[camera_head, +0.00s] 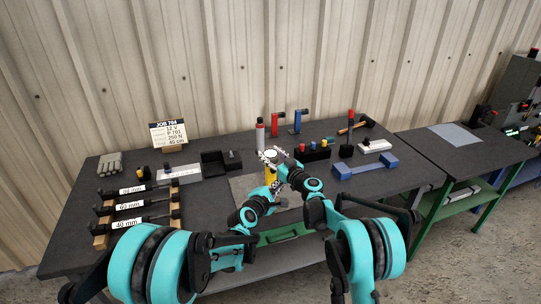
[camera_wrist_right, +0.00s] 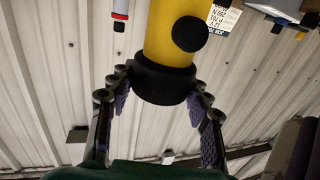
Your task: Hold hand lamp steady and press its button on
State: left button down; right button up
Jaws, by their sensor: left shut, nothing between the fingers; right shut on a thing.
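The hand lamp has a yellow body (camera_head: 270,174) and a pale round top (camera_head: 270,153) in the head view. It stands upright near the middle of the bench. My right gripper (camera_head: 271,157) is shut around the lamp's upper end. In the right wrist view, the fingers of the right gripper (camera_wrist_right: 158,92) flank the lamp's black collar (camera_wrist_right: 163,82), and a round black button (camera_wrist_right: 190,33) shows on the yellow body. My left gripper (camera_head: 275,187) is shut and empty, low beside the yellow body. Whether it touches the button is hidden in the head view.
The dark bench (camera_head: 225,208) holds a grey mat (camera_head: 241,187) below the lamp. A black block with coloured buttons (camera_head: 312,153) and a blue bracket (camera_head: 366,167) lie to the right.

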jog(key=o, duration=1.4)
jog(key=shift+o, duration=0.2)
